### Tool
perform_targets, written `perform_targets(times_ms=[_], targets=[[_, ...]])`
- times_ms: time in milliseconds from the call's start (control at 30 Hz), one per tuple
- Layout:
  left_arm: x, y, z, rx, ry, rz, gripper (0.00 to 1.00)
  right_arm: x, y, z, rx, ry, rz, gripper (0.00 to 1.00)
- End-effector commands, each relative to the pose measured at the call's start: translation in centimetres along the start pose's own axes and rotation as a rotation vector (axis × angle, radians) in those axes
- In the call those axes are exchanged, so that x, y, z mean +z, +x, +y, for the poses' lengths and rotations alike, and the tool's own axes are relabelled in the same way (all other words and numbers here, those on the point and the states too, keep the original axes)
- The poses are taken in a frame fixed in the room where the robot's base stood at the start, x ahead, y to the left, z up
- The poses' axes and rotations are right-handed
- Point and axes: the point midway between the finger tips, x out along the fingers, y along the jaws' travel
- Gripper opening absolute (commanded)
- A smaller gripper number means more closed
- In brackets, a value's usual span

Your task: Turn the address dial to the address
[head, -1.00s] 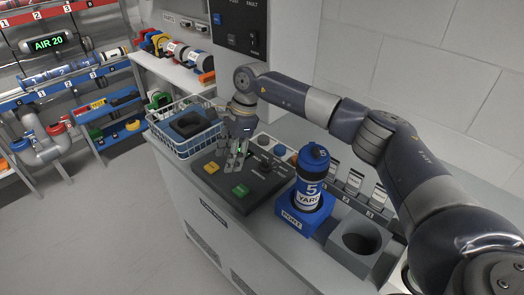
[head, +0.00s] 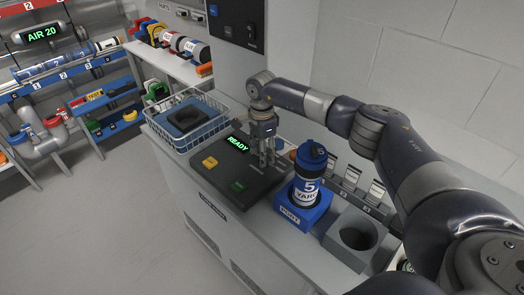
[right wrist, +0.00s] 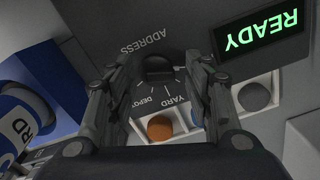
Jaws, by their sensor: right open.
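The address dial (right wrist: 157,68) is a dark knob on the control panel (head: 237,185), with ADDRESS, DEPOT and YARD printed around it in the right wrist view. I cannot tell clearly which mark it points to. My right gripper (head: 266,160) is open above the panel, pointing down. In the right wrist view its fingers (right wrist: 155,65) stand either side of the dial, and I cannot tell whether they touch it. A blue-capped carrier (head: 308,178) marked 5 and YARD stands upright in the blue PORT block (head: 290,216). My left gripper is not in view.
A grey holder (head: 350,240) is right of the port.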

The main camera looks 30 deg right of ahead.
Motion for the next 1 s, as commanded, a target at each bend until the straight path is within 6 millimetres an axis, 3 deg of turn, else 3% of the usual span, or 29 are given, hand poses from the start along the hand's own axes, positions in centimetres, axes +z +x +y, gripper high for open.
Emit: perform_targets(times_ms=[367,567,1000], targets=[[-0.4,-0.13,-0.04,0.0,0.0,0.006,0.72,0.04,0.68,0.01,0.0,0.0,0.0,0.47],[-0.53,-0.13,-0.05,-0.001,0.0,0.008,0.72,0.03,0.67,0.01,0.0,0.0,0.0,0.03],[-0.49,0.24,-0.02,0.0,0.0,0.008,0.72,0.0,0.75,-0.04,-0.001,0.059,0.0,0.03]])
